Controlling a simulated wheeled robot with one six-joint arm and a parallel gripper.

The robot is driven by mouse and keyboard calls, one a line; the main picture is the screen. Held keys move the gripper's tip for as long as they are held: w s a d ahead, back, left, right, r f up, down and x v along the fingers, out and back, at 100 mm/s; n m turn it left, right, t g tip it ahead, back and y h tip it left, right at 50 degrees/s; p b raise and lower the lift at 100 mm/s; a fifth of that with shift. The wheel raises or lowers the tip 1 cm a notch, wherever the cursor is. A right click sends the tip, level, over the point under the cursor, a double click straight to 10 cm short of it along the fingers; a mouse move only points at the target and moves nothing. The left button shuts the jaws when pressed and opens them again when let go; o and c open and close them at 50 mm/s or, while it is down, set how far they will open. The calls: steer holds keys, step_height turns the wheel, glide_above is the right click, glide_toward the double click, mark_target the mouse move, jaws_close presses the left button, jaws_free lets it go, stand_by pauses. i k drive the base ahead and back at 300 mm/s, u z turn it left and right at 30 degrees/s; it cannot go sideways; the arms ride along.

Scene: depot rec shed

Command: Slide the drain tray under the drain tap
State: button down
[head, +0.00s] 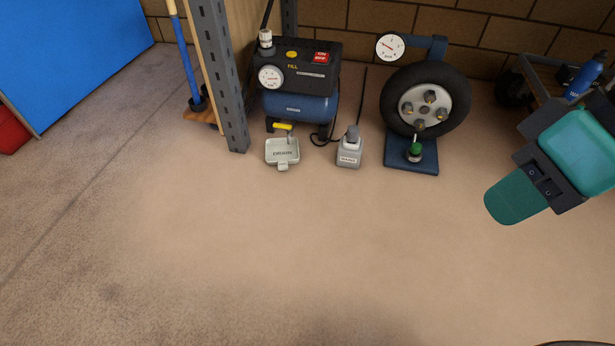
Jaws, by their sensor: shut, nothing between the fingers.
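The drain tray (268,157), a small pale grey tray marked DRAIN with a tab at its front, lies flat on the floor in front of the compressor. The drain tap (283,126), with a yellow handle, sits low under the compressor's blue tank. Its lower end overlaps the tray's back edge in the picture; I cannot tell if it is directly above the tray. My gripper (505,205), with teal fingers, is shut and empty at the right, well away from the tray.
The compressor (300,106) stands behind the tray, beside a grey perforated post (219,90). A wheel (450,100) stands on a blue base further right. The floor (250,240) in front is clear.

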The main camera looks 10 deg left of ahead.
mark_target(278, 152)
steer(key=u, duration=0.6)
steer(key=i, duration=0.35)
steer(key=u, duration=0.9)
steer(key=i, duration=1.35)
steer(key=z, duration=0.65)
steer(key=i, duration=0.35)
steer(key=z, duration=0.35)
